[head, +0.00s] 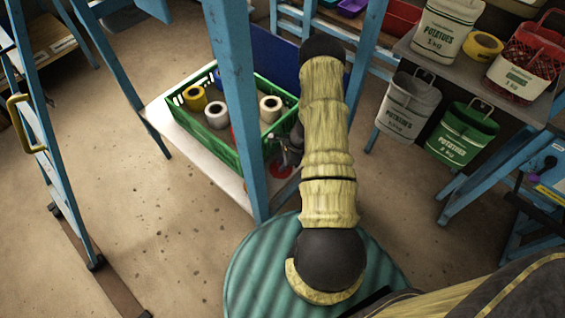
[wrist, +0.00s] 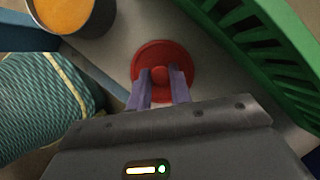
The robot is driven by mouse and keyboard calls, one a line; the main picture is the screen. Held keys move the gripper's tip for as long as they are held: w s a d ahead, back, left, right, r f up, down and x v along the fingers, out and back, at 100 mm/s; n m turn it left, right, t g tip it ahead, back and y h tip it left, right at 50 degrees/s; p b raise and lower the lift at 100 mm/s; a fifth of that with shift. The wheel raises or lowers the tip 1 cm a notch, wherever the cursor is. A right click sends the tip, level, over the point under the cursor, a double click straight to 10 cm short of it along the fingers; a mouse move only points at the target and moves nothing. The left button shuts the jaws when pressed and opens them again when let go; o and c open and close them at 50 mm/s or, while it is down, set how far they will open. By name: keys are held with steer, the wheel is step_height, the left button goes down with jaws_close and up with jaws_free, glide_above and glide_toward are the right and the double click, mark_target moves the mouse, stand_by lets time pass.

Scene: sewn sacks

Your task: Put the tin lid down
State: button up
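The tin lid is a round red disc with a small knob. In the wrist view the lid (wrist: 143,62) lies straight beyond my fingers. My gripper (wrist: 160,76) has its two grey-purple fingers on either side of the knob and is shut on it, with no clear gap seen. In the head view a red part of the lid (head: 281,171) shows beside the green crate, over the pale shelf, and my gripper (head: 287,157) is mostly hidden by my arm. I cannot tell whether the lid touches the shelf.
A green crate (head: 190,131) with several rolls stands on the pale shelf (head: 226,186); its wall (wrist: 262,45) is close right of the lid. A blue post (head: 235,100) stands nearby. An open tin with orange contents (wrist: 72,14) and a teal cord spool (wrist: 45,105) are left.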

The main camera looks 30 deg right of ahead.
steer(key=o, duration=0.3)
steer(key=shift+o, duration=0.2)
steer(key=shift+r, duration=0.1)
steer(key=p+v, duration=0.2)
steer(key=v, duration=1)
steer(key=shift+a+r, duration=0.1)
